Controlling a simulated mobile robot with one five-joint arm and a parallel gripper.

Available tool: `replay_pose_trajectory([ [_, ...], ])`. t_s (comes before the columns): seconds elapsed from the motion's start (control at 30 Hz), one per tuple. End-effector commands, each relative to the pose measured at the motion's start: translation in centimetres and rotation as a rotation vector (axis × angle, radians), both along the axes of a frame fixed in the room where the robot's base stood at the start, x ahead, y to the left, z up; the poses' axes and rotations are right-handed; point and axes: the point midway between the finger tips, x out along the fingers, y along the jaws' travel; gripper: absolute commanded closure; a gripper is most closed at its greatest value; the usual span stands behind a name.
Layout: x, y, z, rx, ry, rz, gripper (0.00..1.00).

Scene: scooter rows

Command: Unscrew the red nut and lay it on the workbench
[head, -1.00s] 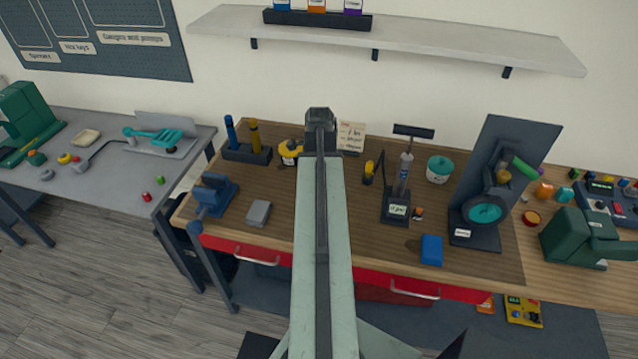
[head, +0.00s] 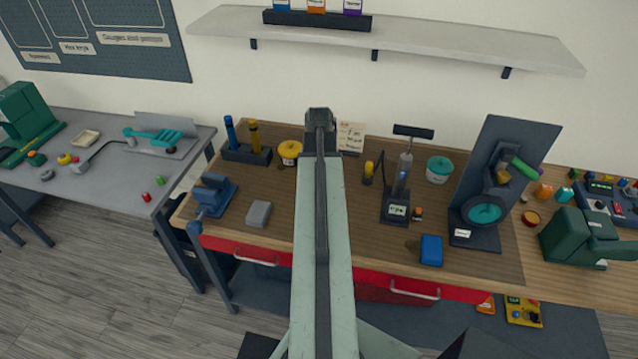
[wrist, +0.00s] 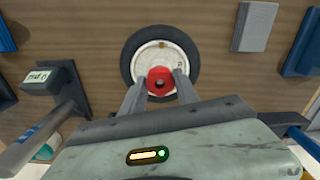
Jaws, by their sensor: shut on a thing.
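The red nut (wrist: 160,82) is in the wrist view, over the middle of a white disc (wrist: 146,55) with a thick dark ring around it. My gripper (wrist: 160,88) has one finger on each side of the nut and is shut on it. The fingers hide part of the disc's near side. I cannot tell whether the nut is still on a thread. In the head view my own arm hides the gripper, the nut and the disc. The workbench (head: 275,190) has a brown wooden top and red drawers.
A grey block (head: 258,213), also in the wrist view (wrist: 255,27), and a blue vise (head: 213,193) stand left of my arm. A pump stand (head: 396,208) and a blue block (head: 432,250) stand right. Bare wood lies around the grey block.

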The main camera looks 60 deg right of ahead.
Motion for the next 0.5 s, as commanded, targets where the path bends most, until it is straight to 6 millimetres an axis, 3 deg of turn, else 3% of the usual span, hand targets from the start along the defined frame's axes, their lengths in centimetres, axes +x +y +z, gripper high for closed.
replay_pose_trajectory([
  [0.23, 0.00, 0.06, -0.04, 0.001, 0.001, 0.477, 1.00],
  [0.5, -0.01, 0.09, -0.05, 0.002, 0.000, 0.588, 1.00],
])
